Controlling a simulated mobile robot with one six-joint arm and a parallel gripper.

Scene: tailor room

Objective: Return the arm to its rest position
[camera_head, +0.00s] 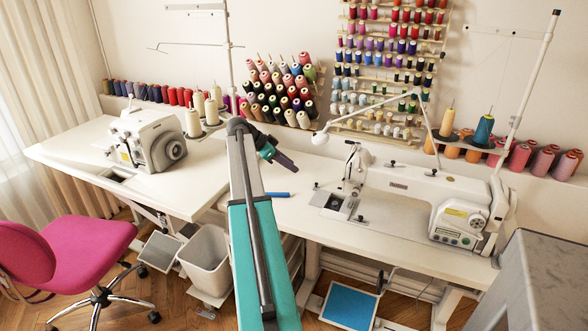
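My arm is teal and grey. It reaches from the bottom middle of the head camera view up over the tables and bends at a dark joint.
A white sewing machine (405,200) with a lamp stands right of my gripper. An overlocker (148,138) stands left. A small blue object (277,194) lies on the table below. A pink chair (88,248), a bin (207,262) and a grey block (545,285) stand nearer.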

